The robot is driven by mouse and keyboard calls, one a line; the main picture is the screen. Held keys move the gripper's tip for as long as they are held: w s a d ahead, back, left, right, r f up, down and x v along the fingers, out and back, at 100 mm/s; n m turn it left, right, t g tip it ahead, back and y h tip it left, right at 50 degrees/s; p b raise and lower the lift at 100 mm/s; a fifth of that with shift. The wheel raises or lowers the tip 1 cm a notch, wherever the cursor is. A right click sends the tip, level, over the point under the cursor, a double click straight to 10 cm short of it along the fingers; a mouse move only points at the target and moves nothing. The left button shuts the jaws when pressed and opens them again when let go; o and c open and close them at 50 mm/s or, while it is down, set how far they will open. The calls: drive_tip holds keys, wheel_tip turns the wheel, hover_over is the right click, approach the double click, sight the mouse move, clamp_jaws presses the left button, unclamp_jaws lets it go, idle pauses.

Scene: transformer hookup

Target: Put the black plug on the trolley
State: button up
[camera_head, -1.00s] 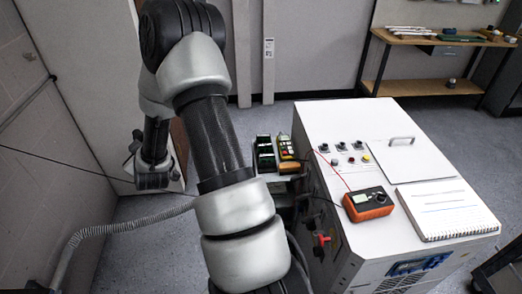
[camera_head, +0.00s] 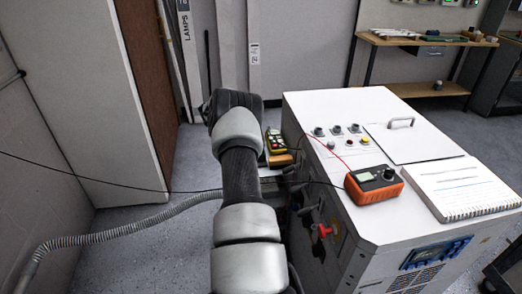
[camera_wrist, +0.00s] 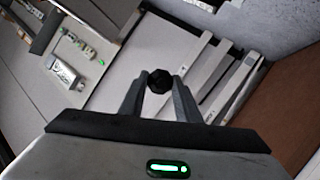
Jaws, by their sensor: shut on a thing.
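In the wrist view my gripper (camera_wrist: 158,92) is shut on a round black piece (camera_wrist: 159,80), which looks like the black plug, seen end-on between the fingertips. It is held in the air, with no surface touching it that I can see. In the head view my arm hides the gripper and the plug. A low surface that may be the trolley (camera_head: 272,173) shows only in part beside my arm, left of the white cabinet. A yellow handheld device (camera_head: 275,141) stands there above an orange-brown piece (camera_head: 280,160).
The white cabinet (camera_head: 335,107) fills the right, with an orange meter (camera_head: 374,184) and a notepad (camera_head: 464,187) on top. A red plug (camera_head: 322,231) sits on its side. A thin black cable (camera_head: 85,179) and a grey hose (camera_head: 125,228) cross the left. A workbench (camera_head: 425,41) stands behind.

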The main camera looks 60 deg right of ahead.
drive_tip(key=s+d+f+m+g+b, duration=0.1)
drive_tip(key=s+d+f+b, duration=0.1)
drive_tip(key=s+d, duration=0.35)
drive_tip(key=f+b, duration=0.1)
drive_tip(key=f, duration=0.2)
drive_tip(key=w+f+b, duration=0.1)
drive_tip(key=f, duration=0.2)
drive_tip(key=d+f+b, duration=0.1)
drive_tip(key=f, duration=0.2)
drive_tip(key=shift+w+f, duration=0.15)
drive_tip(key=shift+w, duration=0.1)
